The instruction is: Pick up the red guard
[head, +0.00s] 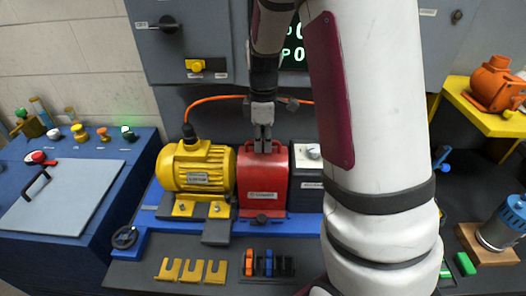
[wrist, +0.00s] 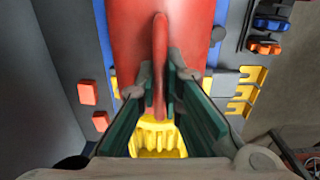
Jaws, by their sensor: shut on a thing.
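The red guard (head: 263,186) stands upright on the blue base between the yellow motor (head: 196,168) and a dark unit with a white top. My gripper (head: 263,147) points straight down at the top of the guard. In the wrist view, the two fingers (wrist: 160,100) are closed on the guard's thin red handle, with the red guard body (wrist: 195,30) behind it. Part of the yellow motor shows below the handle there. In the head view, the fingertips hide part of the handle.
The dark unit (head: 307,176) stands close on the guard's right. An orange cable (head: 215,98) runs behind. Yellow brackets (head: 193,270) and coloured clips (head: 266,265) lie in front. My arm hides much of the bench's right side.

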